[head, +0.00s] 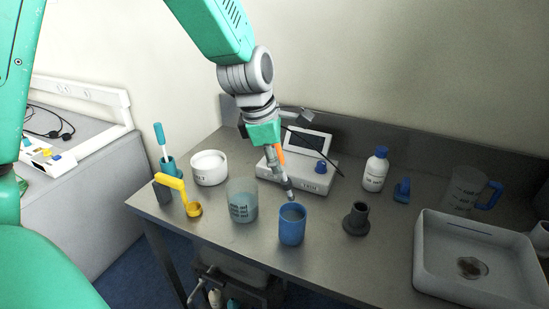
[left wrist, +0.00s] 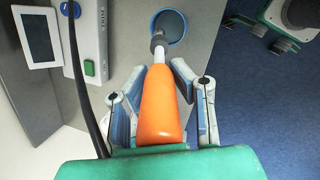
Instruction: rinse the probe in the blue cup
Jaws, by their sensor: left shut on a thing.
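The probe has an orange handle (left wrist: 160,105) and a grey tip (left wrist: 158,42). My left gripper (head: 276,150) is shut on the handle, and its fingers (left wrist: 160,92) show on both sides of it in the left wrist view. The probe points down, slightly tilted, with its tip at the blue cup (head: 291,228). In the left wrist view, the tip overlaps the near edge of the blue cup's opening (left wrist: 172,24). I cannot tell whether the tip is above the rim or just inside. My right gripper is not in view.
A clear beaker (head: 242,203) stands close left of the cup, a dark flanged piece (head: 356,219) to its right. A meter (head: 308,175) with a screen stands behind. A white tray (head: 430,262) is at right, a yellow holder (head: 193,208) at left.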

